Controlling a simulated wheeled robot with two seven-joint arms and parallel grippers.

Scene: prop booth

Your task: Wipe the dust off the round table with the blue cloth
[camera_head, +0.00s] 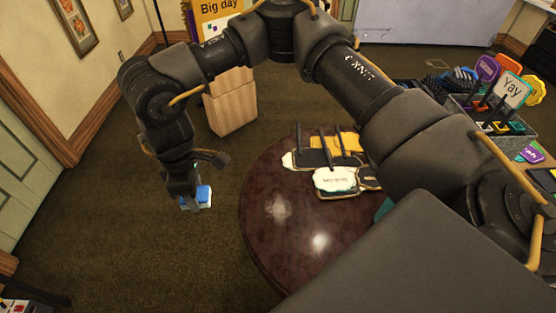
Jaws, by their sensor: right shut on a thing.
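The round table (258,235) has a dark, glossy reddish-brown top, and my own arm hides its right part. A pale dusty patch (280,209) lies on its left half. A brighter whitish spot (320,241) lies nearer the front; I cannot tell if it is dust or glare. My right arm reaches across the view to the left. My right gripper (188,193) is shut on the blue cloth (204,193), a small bundle with some white showing. It hangs over the carpet, left of the table and apart from it. My left gripper is out of view.
Several prop signs with dark handles lie at the table's back, among them a white sign (335,180) and a yellow one (349,143). A wooden box (231,103) stands behind on the carpet. Signs, including a "Yay" sign (512,87), fill a grey organizer at right. Carpet left of the table is free.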

